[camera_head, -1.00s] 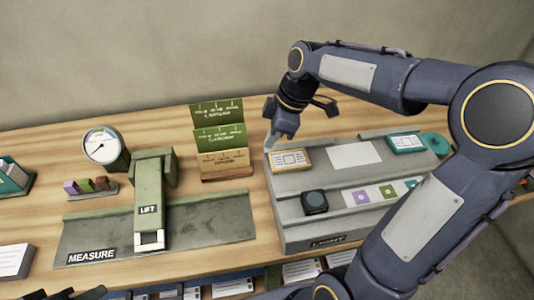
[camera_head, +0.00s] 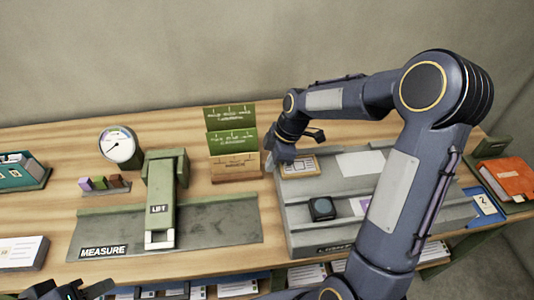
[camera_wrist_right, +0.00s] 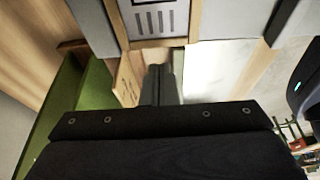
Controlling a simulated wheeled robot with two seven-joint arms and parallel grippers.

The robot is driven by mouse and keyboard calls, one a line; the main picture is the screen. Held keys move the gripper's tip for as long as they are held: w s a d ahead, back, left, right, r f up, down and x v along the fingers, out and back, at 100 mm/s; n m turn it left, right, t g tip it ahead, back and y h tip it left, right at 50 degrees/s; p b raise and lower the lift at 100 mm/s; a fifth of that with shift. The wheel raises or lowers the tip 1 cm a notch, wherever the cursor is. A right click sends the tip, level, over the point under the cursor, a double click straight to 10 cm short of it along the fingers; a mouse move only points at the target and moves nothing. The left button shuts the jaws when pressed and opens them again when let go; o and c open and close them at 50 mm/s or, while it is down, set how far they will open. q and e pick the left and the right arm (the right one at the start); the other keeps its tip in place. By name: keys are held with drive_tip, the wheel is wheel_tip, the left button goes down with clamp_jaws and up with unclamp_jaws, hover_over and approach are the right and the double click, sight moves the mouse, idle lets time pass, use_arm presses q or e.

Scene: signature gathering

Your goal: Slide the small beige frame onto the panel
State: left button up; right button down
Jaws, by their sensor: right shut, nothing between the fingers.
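The small beige frame (camera_head: 299,167) lies flat on the upper ledge of the grey light station, at its left end. The white panel (camera_head: 362,163) lies to its right, with a narrow gap between them. My right gripper (camera_head: 269,164) is shut and empty, pointing down just beside the frame's left edge. I cannot tell whether it touches the frame. In the right wrist view the shut fingers (camera_wrist_right: 160,85) show below the frame (camera_wrist_right: 155,20), which is cut off at the top. My left gripper (camera_head: 75,290) shows only partly at the bottom left; its fingers are unclear.
The grey station (camera_head: 300,240) carries a dark round-topped block (camera_head: 321,208) on its lower ledge. Green and wooden cards (camera_head: 232,140) stand close left of my right gripper. The green measure stand (camera_head: 162,195) is further left. My right forearm hides the station's right part.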

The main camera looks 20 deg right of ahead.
drive_tip(key=shift+s+d, duration=0.25)
drive_tip(key=shift+d, duration=0.5)
use_arm(q)
drive_tip(key=shift+r, duration=0.25)
use_arm(e)
drive_tip(key=shift+d, duration=0.1)
